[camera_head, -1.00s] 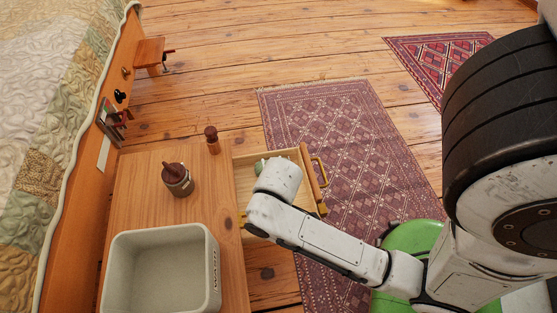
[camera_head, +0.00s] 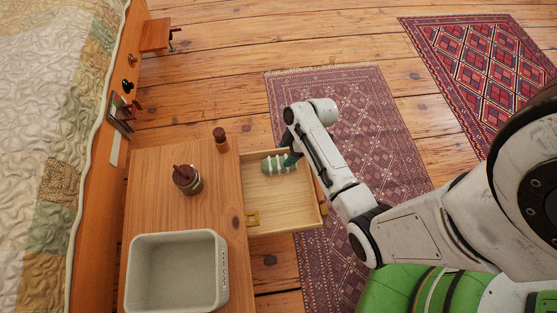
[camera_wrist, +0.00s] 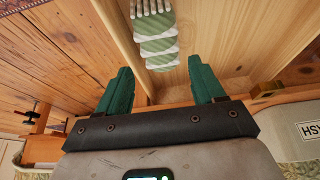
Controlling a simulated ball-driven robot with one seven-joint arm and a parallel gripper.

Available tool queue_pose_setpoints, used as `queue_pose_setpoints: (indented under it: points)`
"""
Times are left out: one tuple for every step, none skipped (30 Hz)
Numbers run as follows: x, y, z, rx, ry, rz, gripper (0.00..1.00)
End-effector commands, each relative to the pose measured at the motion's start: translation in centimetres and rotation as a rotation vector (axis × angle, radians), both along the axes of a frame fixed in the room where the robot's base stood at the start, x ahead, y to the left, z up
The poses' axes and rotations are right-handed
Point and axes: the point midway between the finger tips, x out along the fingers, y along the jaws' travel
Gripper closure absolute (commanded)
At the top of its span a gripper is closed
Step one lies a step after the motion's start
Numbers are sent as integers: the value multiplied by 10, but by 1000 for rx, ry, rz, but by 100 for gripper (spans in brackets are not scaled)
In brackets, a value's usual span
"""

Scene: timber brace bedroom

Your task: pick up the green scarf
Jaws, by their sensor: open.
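The green scarf (camera_head: 275,163), with white stripes and a pale fringe, lies in the far part of an open light-wood drawer (camera_head: 282,212). In the wrist view the scarf (camera_wrist: 158,48) lies beyond my fingertips, nearly in line with the gap between them. My gripper (camera_head: 291,157) is over the drawer's far right part, close to the scarf's right end. It also shows in the wrist view (camera_wrist: 160,66), with its green fingers open and nothing between them. Whether a finger touches the scarf or the drawer wall cannot be told.
A bed (camera_head: 45,150) is at the left. Patterned rugs (camera_head: 385,135) lie on the floor to the right.

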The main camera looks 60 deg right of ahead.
Motion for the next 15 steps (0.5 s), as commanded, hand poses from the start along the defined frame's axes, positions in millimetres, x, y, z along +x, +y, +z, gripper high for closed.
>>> queue_pose_setpoints:
  points:
    - [2,2,-7,1,2,2,32]
    - [2,2,-9,1,2,2,32]
    - [3,3,-10,0,1,1,32]
    - [3,3,-11,0,1,1,32]
    - [4,3,-12,-1,1,1,32]
    - [4,3,-13,-1,1,1,32]
    - [5,4,-15,-1,1,1,32]
    - [6,4,-18,-1,1,1,32]
    - [7,5,-22,0,1,1,32]
    - [8,6,-26,0,1,0,32]
    - [9,7,-30,0,3,1,32]
    - [10,8,-36,1,3,0,32]
    - [12,8,-40,1,3,0,32]
    - [13,9,-44,0,2,-1,32]
    - [15,11,-49,-1,2,0,32]
